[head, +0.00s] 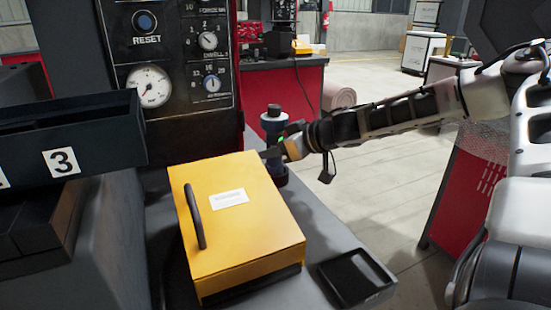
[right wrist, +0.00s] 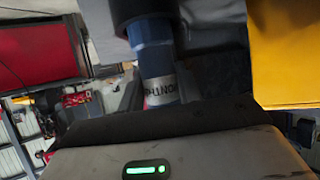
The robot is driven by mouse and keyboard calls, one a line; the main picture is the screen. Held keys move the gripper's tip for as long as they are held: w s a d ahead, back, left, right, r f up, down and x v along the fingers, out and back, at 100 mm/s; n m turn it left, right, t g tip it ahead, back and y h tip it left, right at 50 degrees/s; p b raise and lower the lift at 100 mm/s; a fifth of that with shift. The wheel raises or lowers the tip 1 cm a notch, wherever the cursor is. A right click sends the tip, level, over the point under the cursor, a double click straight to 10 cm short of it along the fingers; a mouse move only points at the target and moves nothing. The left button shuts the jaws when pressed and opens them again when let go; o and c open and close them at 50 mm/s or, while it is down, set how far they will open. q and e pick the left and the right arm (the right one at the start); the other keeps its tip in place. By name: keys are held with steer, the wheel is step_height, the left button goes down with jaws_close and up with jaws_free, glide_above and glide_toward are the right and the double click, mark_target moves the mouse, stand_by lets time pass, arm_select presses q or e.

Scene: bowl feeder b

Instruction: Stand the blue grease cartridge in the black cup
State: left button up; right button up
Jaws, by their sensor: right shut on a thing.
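The blue grease cartridge (head: 273,126) stands about upright behind the yellow box, with a dark cap on top. It also shows in the right wrist view (right wrist: 156,62), with a pale printed label. My right gripper (head: 277,149) reaches in from the right and is shut on the cartridge, hiding its middle. A dark form below the gripper looks like the black cup (head: 278,177); in the right wrist view a wider black piece (right wrist: 139,10) meets the cartridge's end. I cannot tell how far the cartridge is inside it. My left gripper is not in view.
The yellow box (head: 250,235) with a black handle stands just left of and in front of the cartridge. A shallow black tray (head: 352,278) lies at the front right. A gauge panel (head: 170,60) rises behind, and a dark bin marked 3 (head: 95,135) is at the left.

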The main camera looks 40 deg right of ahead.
steer(key=shift+f, duration=0.55)
steer(key=shift+r, duration=0.1)
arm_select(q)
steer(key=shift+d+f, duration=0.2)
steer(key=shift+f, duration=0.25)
arm_select(e)
steer(key=o, duration=1.1)
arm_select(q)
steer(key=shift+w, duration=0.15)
